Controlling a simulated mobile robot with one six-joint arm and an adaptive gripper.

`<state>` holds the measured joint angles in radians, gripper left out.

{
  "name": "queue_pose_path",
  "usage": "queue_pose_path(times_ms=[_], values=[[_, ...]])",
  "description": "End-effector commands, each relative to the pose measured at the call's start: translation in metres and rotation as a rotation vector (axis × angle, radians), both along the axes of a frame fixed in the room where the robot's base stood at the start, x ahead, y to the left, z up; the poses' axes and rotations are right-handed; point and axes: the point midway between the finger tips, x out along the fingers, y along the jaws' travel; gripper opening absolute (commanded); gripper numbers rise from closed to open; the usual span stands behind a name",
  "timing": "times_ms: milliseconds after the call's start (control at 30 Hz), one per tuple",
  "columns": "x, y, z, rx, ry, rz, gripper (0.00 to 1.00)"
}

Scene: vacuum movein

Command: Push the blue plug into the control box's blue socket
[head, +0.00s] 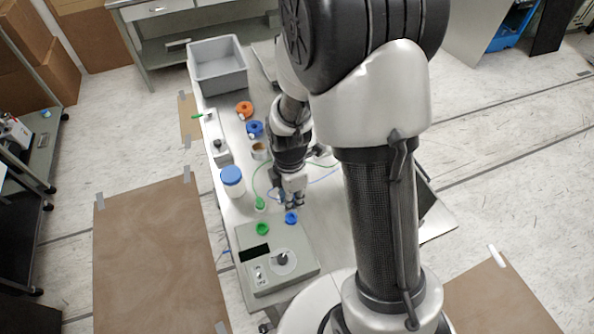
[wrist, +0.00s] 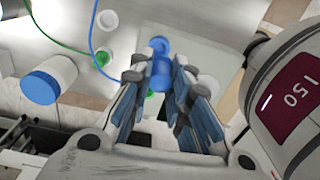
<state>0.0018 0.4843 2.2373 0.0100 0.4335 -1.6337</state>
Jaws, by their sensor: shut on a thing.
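The grey control box (head: 303,267) lies on the bench in the head view, with a dial, a dark display, a green socket (head: 262,229) and a blue socket (head: 291,218) near its far edge. My gripper (head: 294,203) points down just beyond the blue socket. In the wrist view my gripper (wrist: 163,88) is shut on the blue plug (wrist: 162,75), which sits between the finger pads. A blue cable (wrist: 91,42) curves toward the plug. A further blue round part shows just past the plug; I cannot tell whether it touches. The plug's tip is hidden.
A green plug (head: 259,204) with a green cable stands beside the box. A white jar with a blue lid (head: 232,176), orange (head: 244,109) and blue (head: 254,129) spools and a grey bin (head: 218,79) stand farther along the bench.

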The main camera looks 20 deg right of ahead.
Motion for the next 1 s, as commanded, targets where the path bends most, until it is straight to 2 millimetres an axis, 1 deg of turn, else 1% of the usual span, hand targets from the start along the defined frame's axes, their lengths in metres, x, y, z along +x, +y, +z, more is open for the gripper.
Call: queue_pose_path(times_ms=[167, 600, 1000], values=[[-0.001, 0.001, -0.009, 0.0, 0.0, 0.005, 0.01], [-0.001, 0.0, -0.04, 0.0, 0.0, 0.003, 0.01], [-0.001, 0.0, -0.041, 0.0, 0.0, 0.002, 0.01]])
